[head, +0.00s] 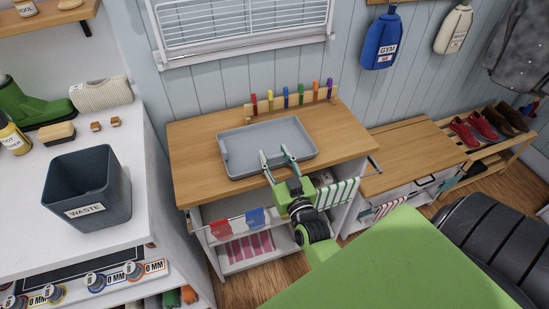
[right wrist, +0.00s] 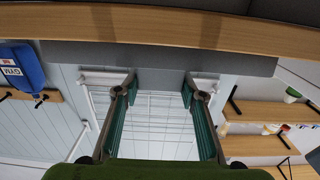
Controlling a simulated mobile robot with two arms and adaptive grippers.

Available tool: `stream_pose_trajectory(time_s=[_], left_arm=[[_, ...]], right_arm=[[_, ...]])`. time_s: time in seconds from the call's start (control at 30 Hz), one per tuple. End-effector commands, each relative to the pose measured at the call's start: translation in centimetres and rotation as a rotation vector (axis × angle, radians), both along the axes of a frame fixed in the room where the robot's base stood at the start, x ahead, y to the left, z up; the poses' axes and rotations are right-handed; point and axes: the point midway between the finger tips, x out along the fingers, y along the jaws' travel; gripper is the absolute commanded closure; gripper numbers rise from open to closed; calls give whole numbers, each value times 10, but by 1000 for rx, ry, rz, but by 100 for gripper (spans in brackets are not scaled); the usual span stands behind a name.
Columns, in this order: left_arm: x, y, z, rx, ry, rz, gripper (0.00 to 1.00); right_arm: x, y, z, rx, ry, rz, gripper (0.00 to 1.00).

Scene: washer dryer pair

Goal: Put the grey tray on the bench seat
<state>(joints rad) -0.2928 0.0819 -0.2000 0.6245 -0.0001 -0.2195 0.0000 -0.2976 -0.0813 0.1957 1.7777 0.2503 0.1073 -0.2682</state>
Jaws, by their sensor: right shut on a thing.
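The grey tray (head: 250,150) is a shallow rectangle, at or just above the wooden counter top (head: 190,150) in the head view; a gap under it cannot be told. My right gripper (head: 277,158) is shut on the tray's near edge, with its two teal fingers reaching over the rim. In the right wrist view the grey of the tray (right wrist: 160,80) runs between the fingertips. A lower wooden top (head: 405,150), which looks like the bench seat, stands to the right of the counter and looks bare. My left gripper is not in view.
A pegged wooden rack (head: 292,100) stands at the counter's back edge. Striped towels (head: 330,200) hang at its front. A shoe rack (head: 495,145) with shoes stands at the far right. A waste bin (head: 88,187) sits on the white top at left.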

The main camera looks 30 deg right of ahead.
Motion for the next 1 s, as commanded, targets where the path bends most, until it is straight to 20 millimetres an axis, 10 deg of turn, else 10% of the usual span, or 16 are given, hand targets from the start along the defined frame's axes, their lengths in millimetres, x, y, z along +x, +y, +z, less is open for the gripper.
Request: stream_pose_trajectory(time_s=[0.23, 0.27, 0.3, 0.73, 1.0], left_arm=[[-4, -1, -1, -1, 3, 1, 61], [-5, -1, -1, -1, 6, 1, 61], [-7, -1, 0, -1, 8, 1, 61], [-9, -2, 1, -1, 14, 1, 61], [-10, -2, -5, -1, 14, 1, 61]], right_arm=[[0, 0, -2, 0, -1, 0, 94], [0, 0, -2, 0, 1, 0, 57], [0, 0, -2, 0, 1, 0, 47], [-1, 0, 1, 0, 1, 0, 46], [-43, 10, -2, 1, 5, 0, 46]])
